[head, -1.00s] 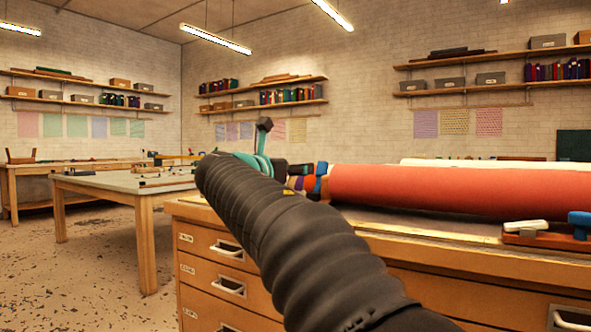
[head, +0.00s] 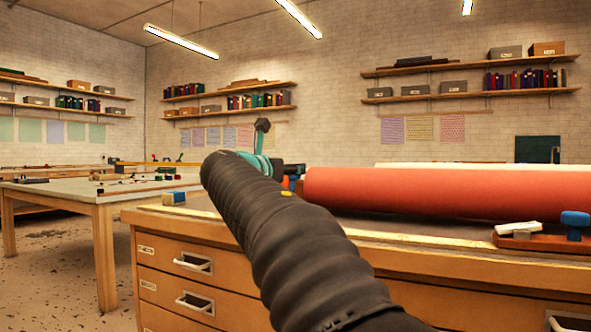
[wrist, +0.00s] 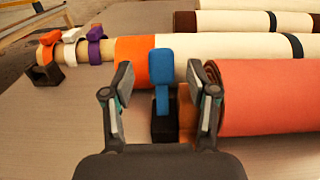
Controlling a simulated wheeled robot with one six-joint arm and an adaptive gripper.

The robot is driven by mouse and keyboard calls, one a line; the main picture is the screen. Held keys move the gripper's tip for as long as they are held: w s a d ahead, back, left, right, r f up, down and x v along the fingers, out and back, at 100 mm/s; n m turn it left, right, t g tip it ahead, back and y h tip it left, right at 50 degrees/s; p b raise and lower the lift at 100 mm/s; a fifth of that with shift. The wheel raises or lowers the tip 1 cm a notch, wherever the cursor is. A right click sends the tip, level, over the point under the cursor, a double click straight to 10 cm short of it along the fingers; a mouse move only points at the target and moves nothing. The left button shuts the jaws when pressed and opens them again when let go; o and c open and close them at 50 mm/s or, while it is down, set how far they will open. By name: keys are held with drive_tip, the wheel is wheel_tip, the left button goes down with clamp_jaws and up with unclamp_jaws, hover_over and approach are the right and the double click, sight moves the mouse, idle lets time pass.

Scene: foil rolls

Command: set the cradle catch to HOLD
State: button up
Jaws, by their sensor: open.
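A blue-headed lever (wrist: 162,72) stands upright on a dark block (wrist: 164,127) in the wrist view. I take it to be the cradle catch; no HOLD marking is legible. My gripper (wrist: 166,92) is open, with one finger on each side of the lever and a gap to both. The red-orange roll (wrist: 265,100) lies just right of the lever and its end is close to the right finger. In the head view this roll (head: 430,192) lies along the bench, and my arm hides the lever and most of the gripper.
Cream rolls (wrist: 250,22) lie behind. Orange, white and purple clips (wrist: 72,36) sit on a rod at left. Grey bench top (wrist: 50,130) is clear at front left.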

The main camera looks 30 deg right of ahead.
drive_tip(key=shift+x, duration=2.25)
clamp_jaws()
